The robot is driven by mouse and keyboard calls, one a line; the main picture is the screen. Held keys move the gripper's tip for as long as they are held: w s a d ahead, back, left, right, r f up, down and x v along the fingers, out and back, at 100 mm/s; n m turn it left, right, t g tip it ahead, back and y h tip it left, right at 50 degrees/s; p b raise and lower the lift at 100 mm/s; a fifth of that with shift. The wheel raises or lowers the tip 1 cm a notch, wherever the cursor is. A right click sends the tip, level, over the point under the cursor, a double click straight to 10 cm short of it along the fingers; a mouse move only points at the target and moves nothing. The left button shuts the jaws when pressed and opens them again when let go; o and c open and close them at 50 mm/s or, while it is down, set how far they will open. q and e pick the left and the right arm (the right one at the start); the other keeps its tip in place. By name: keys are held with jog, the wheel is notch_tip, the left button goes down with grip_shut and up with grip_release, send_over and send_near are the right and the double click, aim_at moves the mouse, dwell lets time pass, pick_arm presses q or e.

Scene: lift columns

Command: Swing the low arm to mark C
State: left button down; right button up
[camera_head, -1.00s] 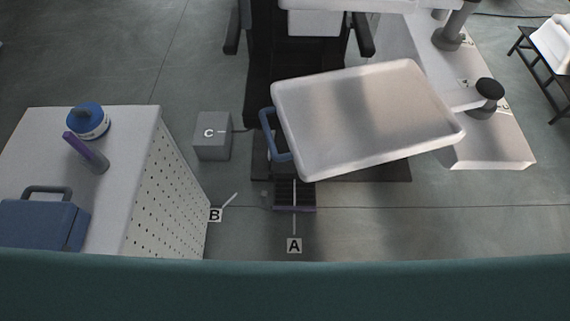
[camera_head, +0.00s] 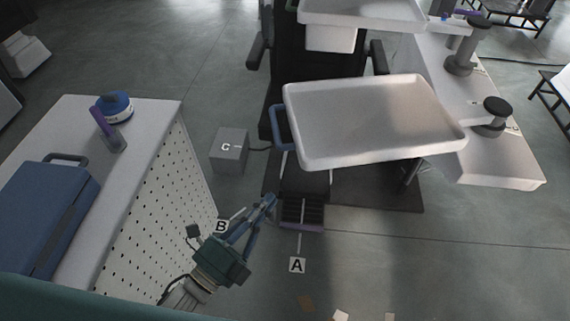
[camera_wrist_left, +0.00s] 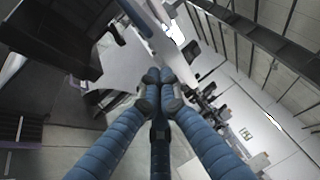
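A white tray (camera_head: 375,120) with a blue handle (camera_head: 279,128) on its left side sits on the low arm, in the middle of the head view. Mark C (camera_head: 225,147) is on a grey box left of the handle. Mark B (camera_head: 221,226) and mark A (camera_head: 297,265) are nearer, by the floor. My left gripper (camera_head: 269,203) is below the handle, apart from it, next to a dark ribbed pedal (camera_head: 302,212). In the left wrist view its blue fingers (camera_wrist_left: 160,84) meet at the tips, with nothing visible between them. My right gripper is not in view.
A white perforated cabinet (camera_head: 172,185) stands at left, bearing a blue case (camera_head: 45,215) and a blue-lidded tub (camera_head: 117,105). A second white tray (camera_head: 365,12) is higher up behind. A white counter (camera_head: 490,160) is at right.

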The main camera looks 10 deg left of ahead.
pick_arm(q)
jog(key=p+x, duration=0.1)
jog(key=x, duration=0.2)
jog(key=a+p+x, duration=0.1)
jog(key=x, duration=0.2)
jog(key=w+a+p+x, duration=0.1)
jog(key=x, duration=0.3)
jog(key=shift+w+r, duration=0.1)
jog(key=shift+r, duration=0.15)
jog(key=shift+w, duration=0.35)
